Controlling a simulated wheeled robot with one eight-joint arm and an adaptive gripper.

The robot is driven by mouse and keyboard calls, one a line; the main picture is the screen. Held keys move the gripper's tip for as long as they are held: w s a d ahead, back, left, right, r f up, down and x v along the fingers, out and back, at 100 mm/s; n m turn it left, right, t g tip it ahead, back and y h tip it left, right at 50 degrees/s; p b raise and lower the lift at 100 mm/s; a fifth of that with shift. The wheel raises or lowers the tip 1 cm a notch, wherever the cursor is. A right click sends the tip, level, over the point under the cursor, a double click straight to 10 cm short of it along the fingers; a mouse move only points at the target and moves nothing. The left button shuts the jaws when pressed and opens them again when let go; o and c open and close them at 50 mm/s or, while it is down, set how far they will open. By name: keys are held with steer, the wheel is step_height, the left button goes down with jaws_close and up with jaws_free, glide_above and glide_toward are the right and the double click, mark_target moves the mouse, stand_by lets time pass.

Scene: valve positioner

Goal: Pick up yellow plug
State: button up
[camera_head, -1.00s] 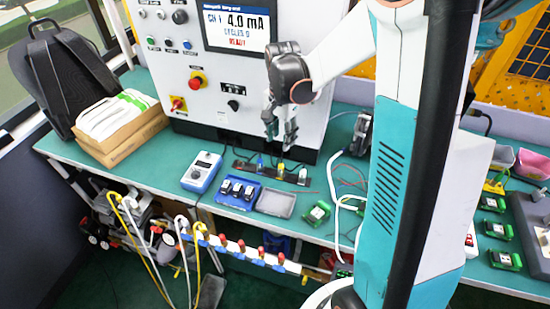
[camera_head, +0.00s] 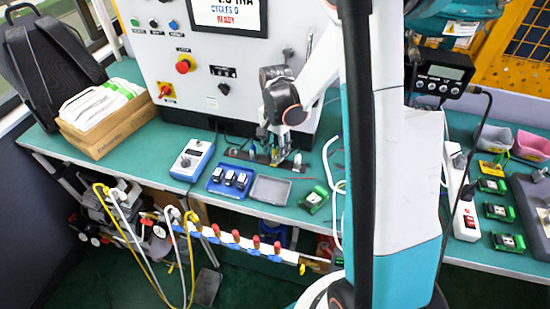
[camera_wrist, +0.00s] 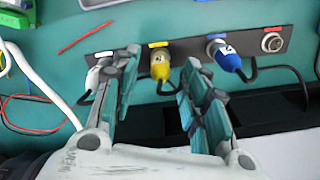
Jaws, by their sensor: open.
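The yellow plug (camera_wrist: 160,68) stands in a dark connector strip (camera_wrist: 180,50) under a yellow label in the wrist view. My gripper (camera_wrist: 161,68) is open, with one finger on each side of the yellow plug and gaps visible between. In the head view my gripper (camera_head: 274,152) is down at the strip and largely hides the yellow plug. A blue plug (camera_wrist: 228,58) stands to its right in the wrist view. A white plug (camera_wrist: 98,72) to its left is partly hidden behind my left finger. A bare metal socket (camera_wrist: 272,42) is at the strip's right end.
A grey control cabinet (camera_head: 222,100) stands close behind the strip. In front are a blue box (camera_head: 230,182), an empty grey tray (camera_head: 270,190) and a green module (camera_head: 314,200). A white cable (camera_wrist: 45,88) and a red wire (camera_wrist: 85,38) lie left in the wrist view.

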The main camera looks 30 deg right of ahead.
step_height(320, 180, down, 2)
steer(key=shift+f, duration=0.1)
jaws_close()
steer(key=shift+r, duration=0.2)
